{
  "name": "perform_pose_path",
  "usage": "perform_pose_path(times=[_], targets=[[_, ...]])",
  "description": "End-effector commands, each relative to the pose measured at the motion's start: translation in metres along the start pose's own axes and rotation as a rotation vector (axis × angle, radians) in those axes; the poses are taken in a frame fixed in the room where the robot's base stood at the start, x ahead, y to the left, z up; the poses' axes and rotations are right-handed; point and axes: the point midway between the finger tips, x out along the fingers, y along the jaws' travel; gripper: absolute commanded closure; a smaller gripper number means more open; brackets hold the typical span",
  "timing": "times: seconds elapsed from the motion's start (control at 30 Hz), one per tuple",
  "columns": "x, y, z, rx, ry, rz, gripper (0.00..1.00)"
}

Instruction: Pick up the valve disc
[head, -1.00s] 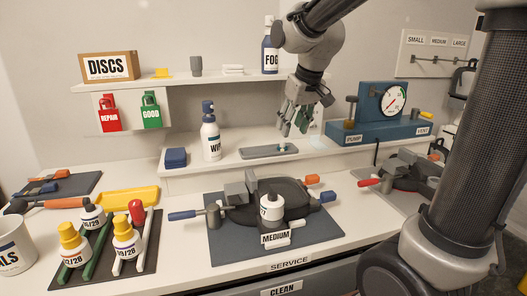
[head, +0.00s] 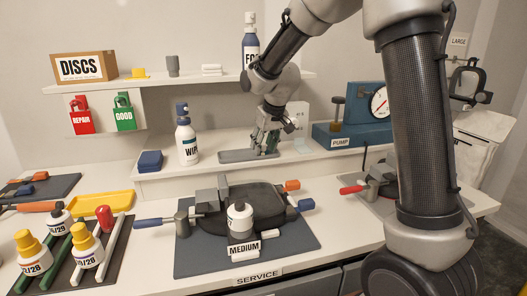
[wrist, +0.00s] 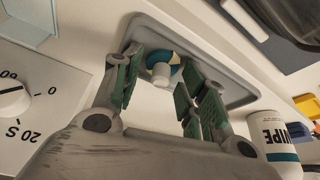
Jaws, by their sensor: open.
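The valve disc (wrist: 161,70) shows in the wrist view as a small round piece with a teal and cream rim and a white stem. It lies on a grey tray (head: 232,157) on the raised shelf of the bench. My gripper (head: 265,150) is over the right part of the tray in the head view and hides the disc there. In the wrist view my gripper (wrist: 155,85) is open, with its green-padded fingers on both sides of the disc. I cannot tell whether a finger touches it.
A WIPE bottle (head: 187,142) and a blue block (head: 150,161) stand left of the tray. The blue PUMP unit (head: 345,135) with a gauge is to the right.

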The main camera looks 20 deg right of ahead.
Motion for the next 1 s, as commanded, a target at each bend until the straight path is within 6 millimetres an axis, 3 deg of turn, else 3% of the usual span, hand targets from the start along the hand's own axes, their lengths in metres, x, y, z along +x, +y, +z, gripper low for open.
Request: perform_pose_path(times=[0.13, 0.27, 0.33, 0.77, 0.9, 1.0], targets=[[0.0, 0.0, 0.0, 0.0, 0.0, 0.0, 0.58], [-0.001, 0.0, 0.0, 0.0, 0.0, 0.0, 0.79], [0.0, 0.0, 0.0, 0.0, 0.0, 0.0, 0.82], [-0.001, 0.0, 0.0, 0.0, -0.002, 0.0, 0.84], [-0.015, 0.0, -0.006, 0.0, 0.002, 0.0, 1.0], [-0.034, 0.0, -0.015, 0.0, 0.003, 0.0, 1.0]])
